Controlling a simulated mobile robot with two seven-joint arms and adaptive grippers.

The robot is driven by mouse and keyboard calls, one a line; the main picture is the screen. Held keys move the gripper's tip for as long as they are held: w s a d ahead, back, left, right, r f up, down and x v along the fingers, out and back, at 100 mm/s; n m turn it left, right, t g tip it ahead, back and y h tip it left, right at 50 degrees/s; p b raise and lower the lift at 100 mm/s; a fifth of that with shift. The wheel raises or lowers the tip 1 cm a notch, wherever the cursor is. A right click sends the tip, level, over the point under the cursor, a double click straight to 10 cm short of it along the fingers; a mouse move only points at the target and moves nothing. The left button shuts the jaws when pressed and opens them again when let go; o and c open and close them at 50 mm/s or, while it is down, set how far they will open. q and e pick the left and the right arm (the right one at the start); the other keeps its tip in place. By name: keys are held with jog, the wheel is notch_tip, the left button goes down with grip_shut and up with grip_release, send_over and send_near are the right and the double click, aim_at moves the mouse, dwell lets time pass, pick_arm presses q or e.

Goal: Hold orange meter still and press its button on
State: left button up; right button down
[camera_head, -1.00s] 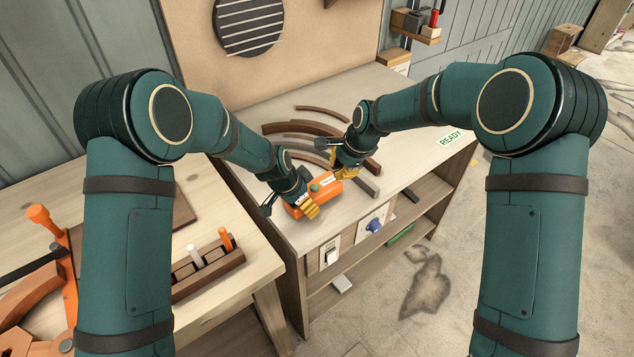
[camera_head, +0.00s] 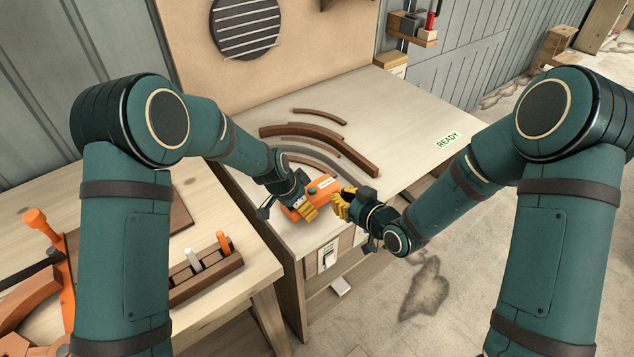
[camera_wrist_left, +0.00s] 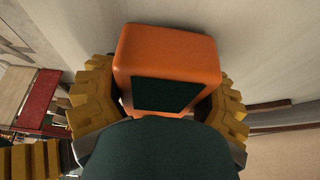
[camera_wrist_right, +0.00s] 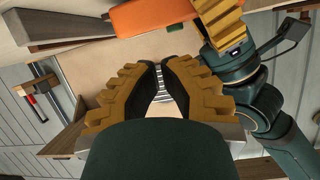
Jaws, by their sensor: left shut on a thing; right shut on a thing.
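The orange meter (camera_head: 324,191) lies near the front edge of the workbench, with a green button (camera_head: 312,189) and a pale label on top. My left gripper (camera_head: 306,212) is shut on its left end. In the left wrist view the meter (camera_wrist_left: 165,50) sits between both yellow fingers, a dark panel facing the camera. My right gripper (camera_head: 343,204) is beside the meter's right end, apart from the button. In the right wrist view its fingers (camera_wrist_right: 160,72) are drawn together, with nothing visible held between them; the meter (camera_wrist_right: 150,17) shows past them.
Curved dark wood strips (camera_head: 325,143) lie on the workbench (camera_head: 390,105) behind the meter. A READY label (camera_head: 447,139) is at its right. A white switch (camera_head: 327,255) is on the bench front. A side table at left holds a wooden rack (camera_head: 207,279) and an orange clamp.

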aim_at(317, 192)
jog(key=shift+s+a+r+n+y, duration=0.15)
jog(key=shift+s+r+n+y, duration=0.45)
jog(key=shift+s+n, duration=0.25)
jog(key=x, duration=1)
jog(key=shift+w+r, duration=0.1)
jog(key=shift+w, duration=0.05)
